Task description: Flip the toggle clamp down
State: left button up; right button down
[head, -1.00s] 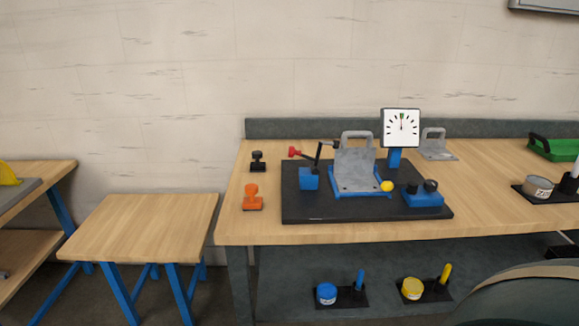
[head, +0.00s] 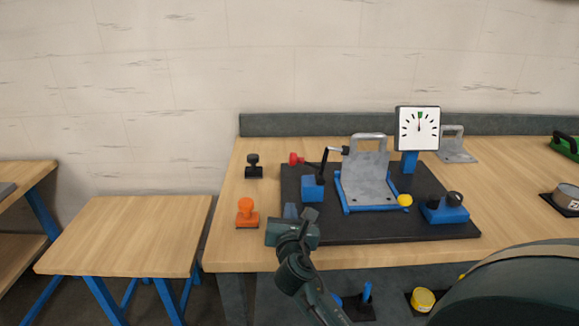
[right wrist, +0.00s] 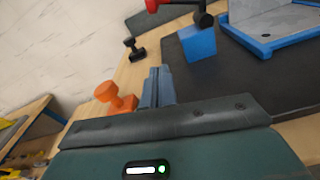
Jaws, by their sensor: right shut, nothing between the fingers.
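The toggle clamp has a blue base block (head: 312,188) on the left part of the black board. Its black arm (head: 323,164) stands up from the block, and its red handle (head: 295,159) sticks out to the left. The clamp's blue block also shows at the top of the right wrist view (right wrist: 198,42), with red and black lever parts above it, cut by the frame edge. My right gripper (head: 291,211) is in front of the clamp, over the board's front left edge. Its fingers (right wrist: 157,82) are shut and empty, apart from the clamp. My left gripper is not in view.
A grey metal plate (head: 366,180) in a blue frame stands right of the clamp, beside a dial gauge (head: 417,129). An orange stamp-like piece (head: 247,213) and a black one (head: 253,167) stand left of the board (head: 420,235). A blue block with black knobs (head: 445,209) sits at right.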

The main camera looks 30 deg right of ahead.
jog(key=shift+w, duration=0.15)
jog(key=shift+r, duration=0.1)
jog(key=x, duration=0.9)
jog(key=shift+w+d+b, duration=0.2)
jog(key=shift+w+b, duration=0.05)
jog(key=shift+b, duration=0.05)
jog(key=r, duration=0.1)
jog(key=r+p, duration=0.1)
jog(key=d+r+p, duration=0.1)
jog(key=shift+w+r, duration=0.15)
jog(key=shift+w, duration=0.15)
jog(key=shift+w+d+r, duration=0.1)
jog(key=shift+d+r, duration=0.05)
jog(key=shift+r, duration=0.05)
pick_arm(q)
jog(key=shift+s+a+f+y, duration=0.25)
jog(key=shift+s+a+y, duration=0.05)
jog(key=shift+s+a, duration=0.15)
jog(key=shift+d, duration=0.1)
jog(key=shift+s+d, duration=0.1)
pick_arm(e)
jog(key=shift+w, duration=0.1)
